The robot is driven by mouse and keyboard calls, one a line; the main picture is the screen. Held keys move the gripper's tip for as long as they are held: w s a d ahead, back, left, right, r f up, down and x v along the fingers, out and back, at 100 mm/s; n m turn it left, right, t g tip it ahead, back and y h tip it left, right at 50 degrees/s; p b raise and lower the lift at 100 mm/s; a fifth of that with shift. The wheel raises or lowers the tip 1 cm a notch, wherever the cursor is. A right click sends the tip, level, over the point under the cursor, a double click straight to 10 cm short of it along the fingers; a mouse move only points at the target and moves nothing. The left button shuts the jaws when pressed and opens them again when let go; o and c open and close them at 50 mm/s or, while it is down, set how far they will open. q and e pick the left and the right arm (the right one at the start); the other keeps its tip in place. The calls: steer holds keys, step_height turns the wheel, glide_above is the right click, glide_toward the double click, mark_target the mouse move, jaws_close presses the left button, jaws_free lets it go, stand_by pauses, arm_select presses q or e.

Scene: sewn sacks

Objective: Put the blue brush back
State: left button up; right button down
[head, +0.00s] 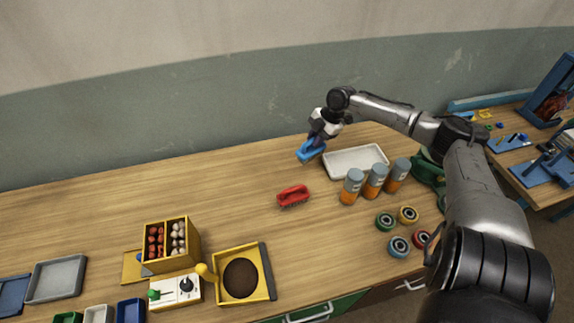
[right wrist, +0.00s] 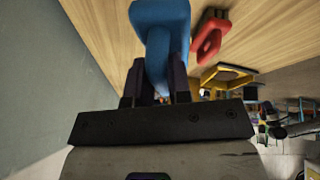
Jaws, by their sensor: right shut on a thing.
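My right gripper (head: 318,138) is shut on the blue brush (head: 311,151) near the back of the table, close to the wall. In the right wrist view the blue brush (right wrist: 160,30) sits between the two dark fingers of the right gripper (right wrist: 157,85). In the head view I cannot tell whether the brush touches the table. A red brush (head: 293,196) lies on the table in front of it, and it also shows in the right wrist view (right wrist: 208,38). My left gripper is not in view.
A white tray (head: 330,168) lies just right of the blue brush. Several grey-orange cans (head: 351,187) stand in front of the tray, with several coloured rings (head: 385,222) nearer. A yellow divided box (head: 165,262) and a yellow tray (head: 217,279) stand front left. The back left table is clear.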

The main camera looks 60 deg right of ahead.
steer(key=shift+w+a+f, duration=0.95)
steer(key=shift+w+f, duration=0.3)
steer(key=shift+f, duration=0.35)
steer(key=shift+w+a+f, duration=0.9)
steer(key=shift+w+f, duration=0.35)
steer(key=shift+f, duration=0.35)
steer(key=shift+w+a+f, duration=0.95)
steer(key=shift+w+f, duration=0.3)
steer(key=shift+f, duration=0.35)
steer(key=shift+f+b, duration=0.1)
steer(key=shift+b, duration=0.25)
steer(key=c, duration=1.1)
jaws_free()
steer(key=shift+o, duration=0.2)
steer(key=v, duration=1.2)
steer(key=shift+p, duration=0.35)
